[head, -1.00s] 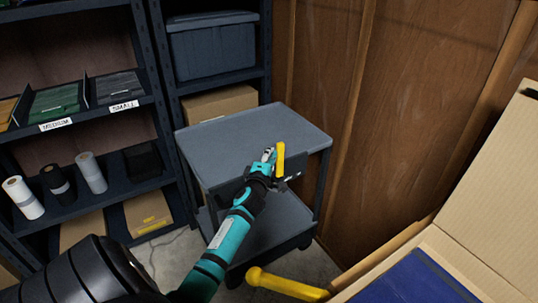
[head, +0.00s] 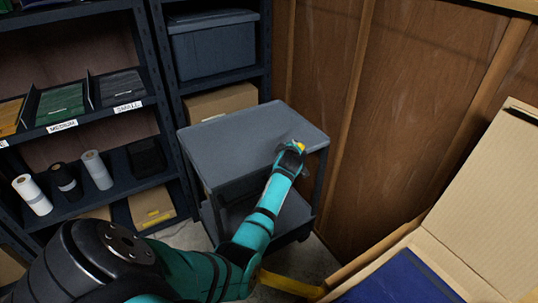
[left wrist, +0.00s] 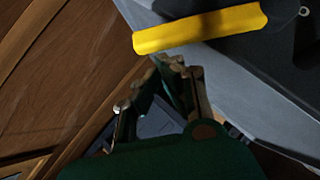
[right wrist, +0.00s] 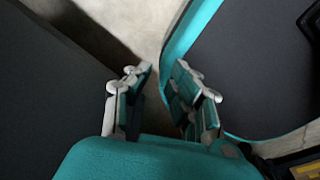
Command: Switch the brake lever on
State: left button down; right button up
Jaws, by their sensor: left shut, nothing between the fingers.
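The brake lever is a yellow handle at the right side of the grey cart. In the head view only a small yellow part of the lever (head: 300,147) shows, behind my left gripper (head: 293,150). The left wrist view shows the yellow lever (left wrist: 200,28) on a dark mount, just beyond the fingertips of my left gripper (left wrist: 170,64). Those fingers are shut and empty. I cannot tell whether they touch the lever. My right gripper (right wrist: 161,72) is open and empty in the right wrist view, and is outside the head view.
The grey cart (head: 235,140) stands by a wooden wall (head: 400,90). Dark shelves (head: 105,110) with rolls and boxes stand at the left. An open cardboard box (head: 480,230) is at the right. A second yellow bar (head: 290,283) is at the bottom, partly behind my arm.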

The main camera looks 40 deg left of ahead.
pick_arm(q)
jog(key=shift+w+d+f+m+g+b, duration=0.25)
jog(key=shift+w+m+g+b, duration=0.1)
jog(key=shift+w+g, duration=0.2)
pick_arm(e)
jog(key=shift+f, duration=0.55)
pick_arm(q)
jog(key=shift+r, duration=0.15)
pick_arm(e)
jog(key=shift+s+r, duration=0.1)
jog(key=shift+r, duration=0.05)
